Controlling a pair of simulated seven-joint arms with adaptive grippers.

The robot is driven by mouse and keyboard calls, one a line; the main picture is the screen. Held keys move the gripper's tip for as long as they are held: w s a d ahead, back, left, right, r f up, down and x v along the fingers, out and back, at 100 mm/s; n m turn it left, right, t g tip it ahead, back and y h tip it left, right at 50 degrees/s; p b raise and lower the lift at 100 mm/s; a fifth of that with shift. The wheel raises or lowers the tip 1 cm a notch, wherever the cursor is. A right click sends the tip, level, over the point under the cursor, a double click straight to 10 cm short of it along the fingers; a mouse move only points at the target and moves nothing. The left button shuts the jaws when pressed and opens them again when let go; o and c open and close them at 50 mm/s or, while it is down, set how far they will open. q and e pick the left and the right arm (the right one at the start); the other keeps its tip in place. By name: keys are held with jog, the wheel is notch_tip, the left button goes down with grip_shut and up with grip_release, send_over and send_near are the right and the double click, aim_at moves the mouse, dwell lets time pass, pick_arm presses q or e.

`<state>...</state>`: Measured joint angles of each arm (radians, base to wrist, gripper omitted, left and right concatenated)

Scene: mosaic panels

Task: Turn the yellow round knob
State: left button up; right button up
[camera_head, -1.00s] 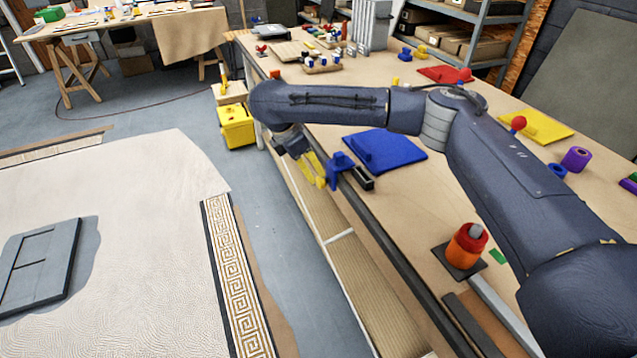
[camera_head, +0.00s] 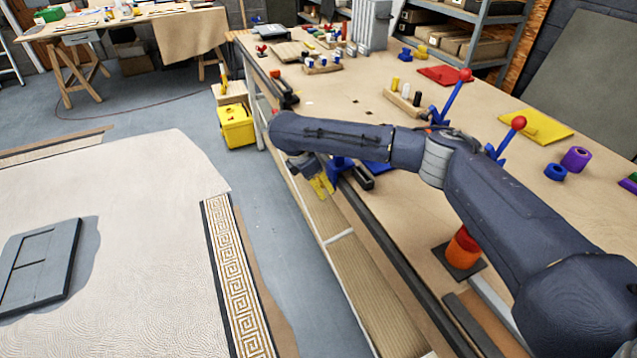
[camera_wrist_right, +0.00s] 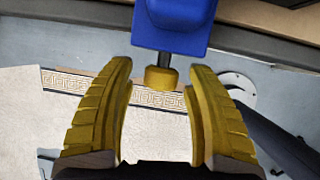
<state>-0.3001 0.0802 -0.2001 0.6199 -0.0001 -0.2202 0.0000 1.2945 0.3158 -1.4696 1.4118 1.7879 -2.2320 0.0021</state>
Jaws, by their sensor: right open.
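The yellow round knob (camera_wrist_right: 161,80) sits on a short dark shaft under a blue block (camera_wrist_right: 175,22) in the right wrist view. My right gripper (camera_wrist_right: 160,72) is open, its two yellow fingers on either side of the knob, with visible gaps between them. In the head view the right gripper (camera_head: 322,186) hangs by the near edge of the workbench, beside the blue block (camera_head: 341,166). My arm partly covers the block there, and I cannot make out the knob. My left gripper is not in view.
The workbench (camera_head: 400,222) holds an orange-red cylinder (camera_head: 463,250), red-tipped blue levers (camera_head: 455,92), a yellow panel (camera_head: 535,126) and a purple roll (camera_head: 576,159). A yellow box (camera_head: 236,128) stands on the floor.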

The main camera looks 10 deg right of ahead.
jog(key=c, duration=1.2)
jog(key=shift+o, duration=0.2)
jog(key=shift+g, duration=0.4)
jog(key=shift+a+n+g+h, duration=0.1)
jog(key=shift+n+g+h, duration=0.2)
jog(key=shift+g, duration=0.9)
grip_shut()
jog(key=shift+n+g+h, duration=0.3)
jog(key=shift+g, duration=1.4)
jog(key=o, duration=1.2)
grip_release()
jog(key=shift+c, duration=0.2)
